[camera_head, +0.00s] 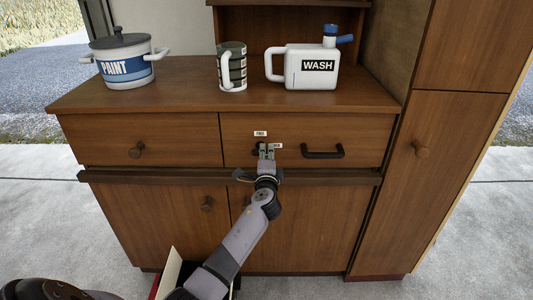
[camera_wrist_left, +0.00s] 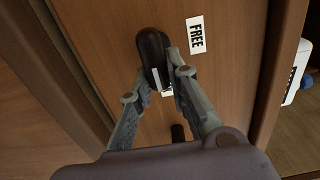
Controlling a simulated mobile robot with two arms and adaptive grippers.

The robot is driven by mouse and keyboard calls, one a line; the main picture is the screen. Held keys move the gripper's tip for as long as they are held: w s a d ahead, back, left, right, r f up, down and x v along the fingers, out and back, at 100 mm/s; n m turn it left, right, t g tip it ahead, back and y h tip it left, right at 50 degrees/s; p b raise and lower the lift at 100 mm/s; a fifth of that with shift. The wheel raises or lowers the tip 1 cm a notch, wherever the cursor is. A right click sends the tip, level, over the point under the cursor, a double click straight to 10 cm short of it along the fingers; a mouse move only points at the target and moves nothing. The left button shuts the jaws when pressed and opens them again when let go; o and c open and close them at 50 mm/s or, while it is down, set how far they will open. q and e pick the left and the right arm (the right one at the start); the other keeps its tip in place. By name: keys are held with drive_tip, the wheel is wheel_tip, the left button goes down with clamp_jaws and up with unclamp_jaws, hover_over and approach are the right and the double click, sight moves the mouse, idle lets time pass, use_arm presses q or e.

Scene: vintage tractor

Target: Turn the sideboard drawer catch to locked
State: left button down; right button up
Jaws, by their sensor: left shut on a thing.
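The drawer catch is a dark oblong knob (camera_wrist_left: 153,50) on the front of the sideboard's upper right drawer (camera_head: 355,128). My left gripper (camera_head: 266,152) is at the catch, left of the drawer handle. In the left wrist view my left gripper (camera_wrist_left: 168,80) is shut on the lower end of the catch, one finger on each side. A white FREE label (camera_wrist_left: 195,35) is beside the catch; it shows above the catch in the head view (camera_head: 260,133). A second small label (camera_head: 277,145) lies to the right, partly hidden by the fingers. My right gripper is not in view.
The black bar handle (camera_head: 323,152) is on the same drawer. A PAINT pot (camera_head: 121,62), a striped mug (camera_head: 232,67) and a WASH can (camera_head: 307,67) stand on the sideboard top (camera_head: 185,80). A ledge (camera_head: 330,178) runs under the drawers. A tall cabinet (camera_head: 440,150) stands right.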

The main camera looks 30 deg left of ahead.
use_arm(q)
drive_tip(key=shift+d, duration=0.1)
idle(0.3)
drive_tip(key=c, duration=1.5)
unclamp_jaws()
drive_tip(key=shift+s, duration=0.1)
drive_tip(key=v, duration=1.2)
drive_tip(key=shift+f, duration=0.1)
